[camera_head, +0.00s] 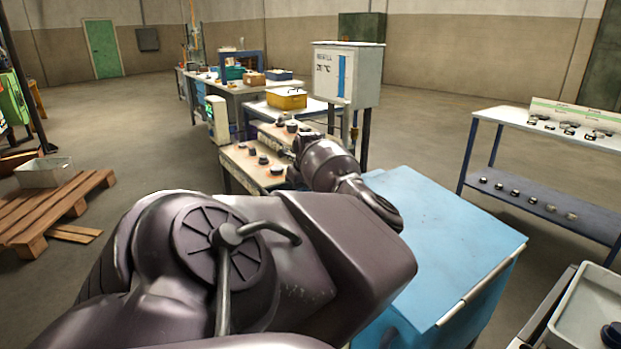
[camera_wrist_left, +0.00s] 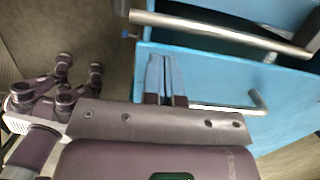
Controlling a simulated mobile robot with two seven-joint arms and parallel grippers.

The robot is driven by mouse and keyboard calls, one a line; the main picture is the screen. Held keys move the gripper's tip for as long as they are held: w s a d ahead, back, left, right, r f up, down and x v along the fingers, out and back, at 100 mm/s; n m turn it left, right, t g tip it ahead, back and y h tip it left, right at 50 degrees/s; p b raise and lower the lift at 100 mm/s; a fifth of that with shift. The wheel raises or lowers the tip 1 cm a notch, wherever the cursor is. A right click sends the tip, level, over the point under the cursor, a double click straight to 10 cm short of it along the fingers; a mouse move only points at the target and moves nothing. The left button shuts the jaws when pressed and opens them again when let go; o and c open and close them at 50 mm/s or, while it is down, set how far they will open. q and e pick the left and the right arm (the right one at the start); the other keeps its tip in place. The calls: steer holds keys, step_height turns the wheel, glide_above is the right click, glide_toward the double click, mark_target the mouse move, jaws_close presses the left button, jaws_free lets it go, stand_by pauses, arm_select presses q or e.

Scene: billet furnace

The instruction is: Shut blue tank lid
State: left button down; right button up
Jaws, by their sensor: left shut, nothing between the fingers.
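The blue tank (camera_head: 400,325) stands in front of me at the right of the head view. Its flat blue lid (camera_head: 440,230) has a pale bar along the right front edge; my arm covers the lid's left part. In the left wrist view, a blue tank panel (camera_wrist_left: 215,75) with a metal handle fills the middle. A metal rail crosses above it, with a dark gap behind the rail. I cannot tell exactly how far the lid is open. My left gripper (camera_wrist_left: 164,62) is shut and empty, in front of the blue panel; contact is unclear. My right gripper is not visible.
A workbench with knobs (camera_head: 255,165) and a grey cabinet (camera_head: 347,75) stand beyond the tank. A shelf table (camera_head: 545,130) is at the right, and a grey tray (camera_head: 590,310) is near right. A wooden pallet (camera_head: 50,210) lies left. Open floor lies between.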

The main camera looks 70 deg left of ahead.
arm_select(q)
steer(key=shift+x, duration=1.3)
